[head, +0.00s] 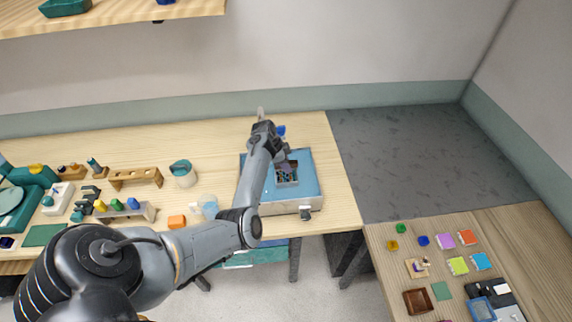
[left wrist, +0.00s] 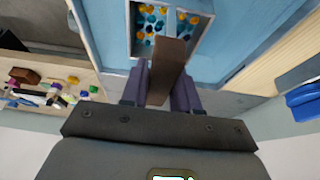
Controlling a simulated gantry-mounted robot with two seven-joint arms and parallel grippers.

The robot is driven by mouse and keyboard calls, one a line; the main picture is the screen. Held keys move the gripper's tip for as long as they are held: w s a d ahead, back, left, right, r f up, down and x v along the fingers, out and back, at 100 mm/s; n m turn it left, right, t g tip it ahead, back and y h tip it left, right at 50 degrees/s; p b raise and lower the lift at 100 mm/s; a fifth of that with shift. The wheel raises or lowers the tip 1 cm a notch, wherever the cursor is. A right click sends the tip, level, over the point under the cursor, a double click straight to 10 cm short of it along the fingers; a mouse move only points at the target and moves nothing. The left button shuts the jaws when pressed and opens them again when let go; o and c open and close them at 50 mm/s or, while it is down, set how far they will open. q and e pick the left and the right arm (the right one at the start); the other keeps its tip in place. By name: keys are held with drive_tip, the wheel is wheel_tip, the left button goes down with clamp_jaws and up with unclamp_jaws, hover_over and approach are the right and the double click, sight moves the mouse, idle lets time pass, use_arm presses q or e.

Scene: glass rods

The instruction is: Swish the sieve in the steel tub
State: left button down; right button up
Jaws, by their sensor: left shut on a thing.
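The steel tub (head: 288,184) is a small grey rectangular basin set in the blue top of a bench unit; its rim (left wrist: 205,40) also shows in the left wrist view. Yellow and blue beads (left wrist: 150,20) lie inside it, on either side of a pale strip. My left gripper (head: 284,158) points down at the tub from behind. In the left wrist view my left gripper (left wrist: 163,80) is shut on the brown handle (left wrist: 172,58) of the sieve. The handle reaches over the tub's near rim. The sieve's mesh cannot be told apart from the tub. My right gripper is out of view.
The blue-topped unit (head: 309,187) stands at the right end of the wooden bench. A blue object (head: 281,130) is behind my gripper. Grey surface lies clear at right.

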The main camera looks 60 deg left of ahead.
use_arm(q)
wheel_tip(320, 180, up, 4)
drive_tip(key=p, duration=0.3)
drive_tip(key=shift+r, duration=0.15)
drive_tip(key=shift+r+p, duration=0.15)
drive_tip(key=shift+p, duration=0.2)
